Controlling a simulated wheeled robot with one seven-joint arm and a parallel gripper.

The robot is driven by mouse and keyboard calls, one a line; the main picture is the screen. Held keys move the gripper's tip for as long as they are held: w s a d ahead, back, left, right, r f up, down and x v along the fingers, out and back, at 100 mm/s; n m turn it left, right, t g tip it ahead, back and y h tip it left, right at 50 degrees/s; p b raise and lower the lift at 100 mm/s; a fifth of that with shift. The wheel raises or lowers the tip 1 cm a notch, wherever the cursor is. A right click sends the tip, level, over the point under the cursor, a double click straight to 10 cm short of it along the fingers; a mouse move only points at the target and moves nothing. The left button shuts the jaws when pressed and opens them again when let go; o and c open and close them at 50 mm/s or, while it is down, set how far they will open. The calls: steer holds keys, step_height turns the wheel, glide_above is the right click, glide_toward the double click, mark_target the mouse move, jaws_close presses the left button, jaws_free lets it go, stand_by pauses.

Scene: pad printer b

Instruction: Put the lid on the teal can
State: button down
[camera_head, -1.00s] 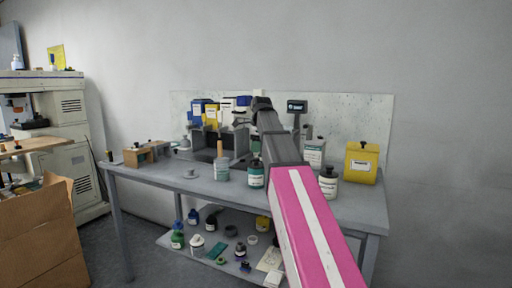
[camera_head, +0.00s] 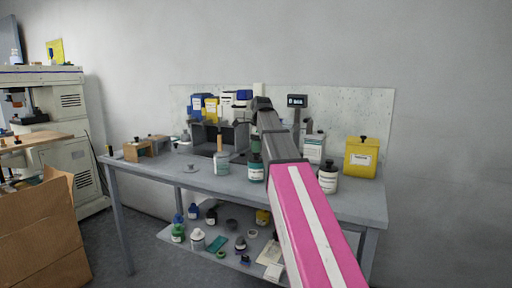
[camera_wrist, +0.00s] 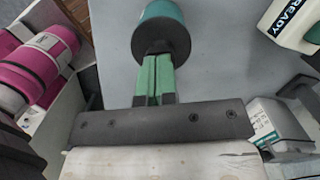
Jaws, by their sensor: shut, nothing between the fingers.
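The teal can (camera_head: 256,173) stands on the bench near its front edge, with a dark round lid (camera_head: 256,161) on top of its body. In the wrist view the dark lid (camera_wrist: 160,42) faces me, with the can's teal side (camera_wrist: 160,10) behind it. My gripper (camera_head: 256,151) is directly above the can. Its green fingers (camera_wrist: 155,58) are shut together and empty, with their tips at the lid. I cannot tell whether they touch it. The can appears upright. The lid's seat is partly hidden from view.
A jar with a wooden handle (camera_head: 222,163) stands left of the can, and a small grey knobbed piece (camera_head: 190,168) lies farther left. A dark-capped white bottle (camera_head: 328,180) and a yellow container (camera_head: 361,158) stand to the right. The bench's front left is mostly clear.

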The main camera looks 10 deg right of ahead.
steer(key=shift+r, duration=0.15)
steer(key=shift+r, duration=3.35)
steer(key=shift+s, duration=0.1)
